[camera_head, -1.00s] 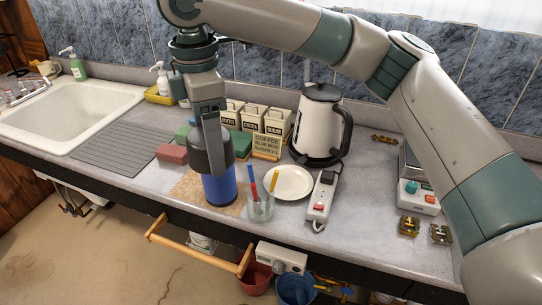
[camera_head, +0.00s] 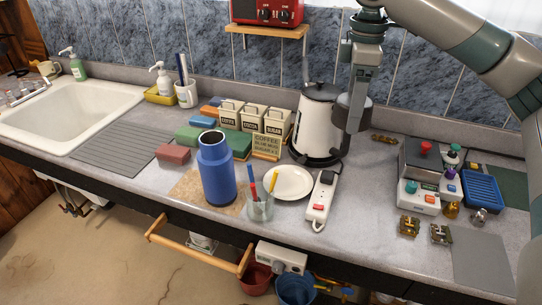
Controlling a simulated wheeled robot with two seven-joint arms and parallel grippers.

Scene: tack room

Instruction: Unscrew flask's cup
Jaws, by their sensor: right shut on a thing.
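The blue flask (camera_head: 216,172) stands upright on a cork mat (camera_head: 187,187) near the counter's front edge, its dark mouth open at the top. The grey cup (camera_head: 358,114) is off the flask. My right gripper (camera_head: 344,116) points down and is shut on the cup, holding it in the air in front of the kettle's right side. The cup hides part of the kettle's handle. My left gripper is out of view.
The white kettle (camera_head: 313,121) stands behind the held cup. A glass (camera_head: 260,208) with pens, a white plate (camera_head: 290,181) and a power strip (camera_head: 321,198) lie right of the flask. Canisters (camera_head: 254,118) stand behind. Bare counter (camera_head: 372,183) lies right of the strip.

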